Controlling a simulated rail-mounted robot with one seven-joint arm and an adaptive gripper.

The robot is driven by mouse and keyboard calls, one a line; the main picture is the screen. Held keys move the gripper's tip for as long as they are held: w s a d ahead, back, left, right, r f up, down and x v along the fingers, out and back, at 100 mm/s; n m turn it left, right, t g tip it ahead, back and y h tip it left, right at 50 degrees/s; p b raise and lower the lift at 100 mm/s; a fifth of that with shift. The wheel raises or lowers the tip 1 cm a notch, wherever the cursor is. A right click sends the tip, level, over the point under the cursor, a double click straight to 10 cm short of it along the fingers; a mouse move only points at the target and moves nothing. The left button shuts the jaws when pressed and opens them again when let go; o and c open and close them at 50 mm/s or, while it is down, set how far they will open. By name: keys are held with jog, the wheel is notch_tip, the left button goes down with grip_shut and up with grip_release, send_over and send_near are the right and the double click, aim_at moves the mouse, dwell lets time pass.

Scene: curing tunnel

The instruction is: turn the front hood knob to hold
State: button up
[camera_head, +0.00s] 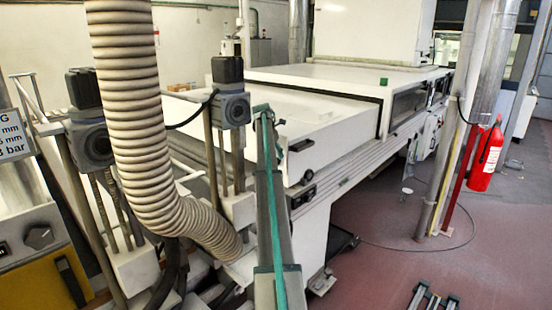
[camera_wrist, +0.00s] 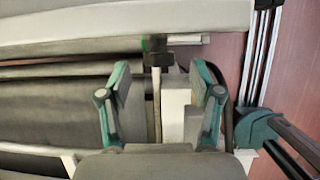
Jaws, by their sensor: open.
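My gripper (camera_wrist: 161,75) is open, its two grey and teal fingers spread apart in the wrist view. A dark knob-like fitting (camera_wrist: 158,59) on a thin stem shows between and beyond the fingertips; I cannot tell whether it is the front hood knob. No contact with it is visible. In the head view, the low white hood (camera_head: 270,118) of the machine lies closed or nearly so. A grey round knob (camera_head: 39,236) sits on a pale panel at the lower left, with no gripper seen near it. No knob's setting or hold mark is readable.
A ribbed beige hose (camera_head: 135,120) hangs across the left of the head view. Motor units (camera_head: 231,108) on posts stand beside it. A steel post (camera_head: 450,130) and a red extinguisher (camera_head: 485,157) stand at right. The reddish floor (camera_head: 380,265) there is mostly open, with a cable.

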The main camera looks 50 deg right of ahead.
jog(key=shift+p+x, duration=0.35)
jog(key=shift+x, duration=1.7)
jog(key=c, duration=1.2)
jog(key=shift+o, duration=0.3)
